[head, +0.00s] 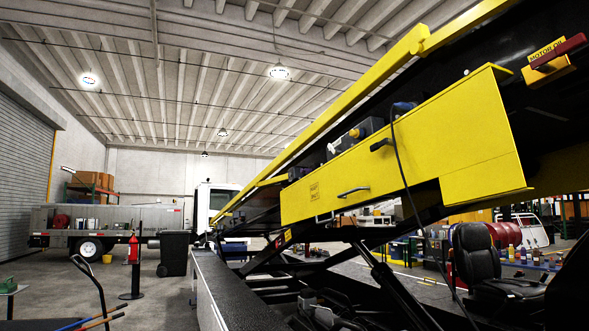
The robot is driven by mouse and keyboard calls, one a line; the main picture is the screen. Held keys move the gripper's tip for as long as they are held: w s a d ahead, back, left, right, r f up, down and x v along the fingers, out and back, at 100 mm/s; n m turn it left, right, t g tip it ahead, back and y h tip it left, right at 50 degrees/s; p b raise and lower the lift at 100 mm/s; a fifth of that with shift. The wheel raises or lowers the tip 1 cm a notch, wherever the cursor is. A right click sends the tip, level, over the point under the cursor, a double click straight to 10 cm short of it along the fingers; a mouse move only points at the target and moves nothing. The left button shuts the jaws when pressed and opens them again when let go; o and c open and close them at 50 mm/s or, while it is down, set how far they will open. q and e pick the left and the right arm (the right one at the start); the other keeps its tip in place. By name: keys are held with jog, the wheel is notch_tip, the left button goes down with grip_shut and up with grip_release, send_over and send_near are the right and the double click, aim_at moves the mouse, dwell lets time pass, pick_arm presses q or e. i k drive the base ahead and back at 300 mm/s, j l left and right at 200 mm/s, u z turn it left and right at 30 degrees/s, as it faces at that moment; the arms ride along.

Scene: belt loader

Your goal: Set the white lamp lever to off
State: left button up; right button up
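The yellow belt loader (440,140) rises from the lower left to the upper right. A dark grey box (368,127) sits behind the top edge of its yellow side panel. A small white piece (332,148) and a yellow knob (354,133) show at this box. I cannot tell whether the white piece is the lamp lever, or which way it is set. A red lever (560,50) on a yellow plate marked "MOTOR OIL" is at the upper right. Neither of my grippers is in view.
A black driver's seat (478,255) is at the lower right. A black cable hangs across the yellow panel. A red extinguisher (133,249) on a stand, a dark bin (173,254) and a white truck (110,222) stand at the left. Open concrete floor lies between them.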

aim_at(334, 152)
jog(key=i+j+z, duration=0.25)
jog(key=i, duration=0.4)
jog(key=i+j, duration=0.25)
jog(key=j, duration=0.2)
jog(key=i+j+u, duration=0.15)
jog(key=j, duration=0.35)
jog(key=i+j, duration=0.35)
jog(key=i+j+u, duration=0.1)
jog(key=i+j, duration=0.15)
jog(key=j, duration=0.25)
jog(key=i+u, duration=0.2)
jog(key=i, duration=0.8)
